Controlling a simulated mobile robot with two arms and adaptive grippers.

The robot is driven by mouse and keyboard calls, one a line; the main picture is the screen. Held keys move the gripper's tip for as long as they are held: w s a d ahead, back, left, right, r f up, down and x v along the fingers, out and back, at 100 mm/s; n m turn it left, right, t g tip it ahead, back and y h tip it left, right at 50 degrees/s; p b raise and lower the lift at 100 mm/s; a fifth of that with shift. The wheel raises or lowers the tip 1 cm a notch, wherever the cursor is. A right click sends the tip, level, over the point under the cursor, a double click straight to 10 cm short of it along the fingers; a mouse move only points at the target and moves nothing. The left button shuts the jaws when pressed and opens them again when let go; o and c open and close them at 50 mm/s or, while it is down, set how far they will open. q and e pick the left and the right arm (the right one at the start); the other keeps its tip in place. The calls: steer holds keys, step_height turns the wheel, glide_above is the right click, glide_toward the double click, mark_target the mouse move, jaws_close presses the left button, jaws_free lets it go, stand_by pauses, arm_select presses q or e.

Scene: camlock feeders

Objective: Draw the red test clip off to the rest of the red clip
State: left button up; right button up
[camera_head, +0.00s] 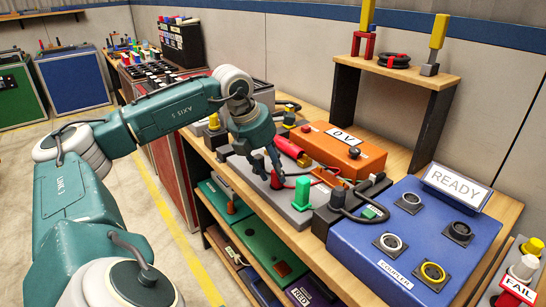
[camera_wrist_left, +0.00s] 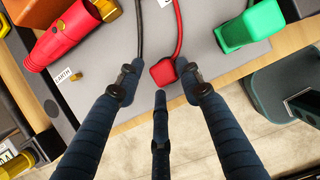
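A small red block (camera_head: 277,180) with a red cable stands on the grey plate (camera_head: 262,187), next to a green block (camera_head: 302,192). A larger ribbed red clip (camera_head: 288,147) lies further back on the plate. Which of the two is the test clip, and where its rest is, I cannot tell. My left gripper (camera_head: 266,168) hangs over the plate at the small red block. In the left wrist view its fingers (camera_wrist_left: 160,88) are spread, with the small red block (camera_wrist_left: 163,73) just beyond and between the tips; contact is not clear. My right gripper is not in view.
An orange box (camera_head: 338,150) marked 0 V stands behind the plate. A blue box (camera_head: 400,245) with ring sockets and a READY sign (camera_head: 457,187) is at the right. A wooden shelf (camera_head: 400,72) rises behind. Cables lie around the plate.

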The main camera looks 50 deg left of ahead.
arm_select(q)
steer(key=shift+o, duration=0.7)
steer(key=shift+f, duration=0.1)
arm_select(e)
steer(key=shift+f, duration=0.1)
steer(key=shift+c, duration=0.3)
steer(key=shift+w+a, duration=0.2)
arm_select(q)
steer(key=shift+r, duration=0.25)
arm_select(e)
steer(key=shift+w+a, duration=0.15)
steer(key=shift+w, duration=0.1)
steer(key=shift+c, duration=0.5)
arm_select(q)
steer(key=w+p+v, duration=0.1)
steer(key=p+v, duration=0.3)
steer(key=v, duration=0.7)
steer(key=shift+r, duration=0.45)
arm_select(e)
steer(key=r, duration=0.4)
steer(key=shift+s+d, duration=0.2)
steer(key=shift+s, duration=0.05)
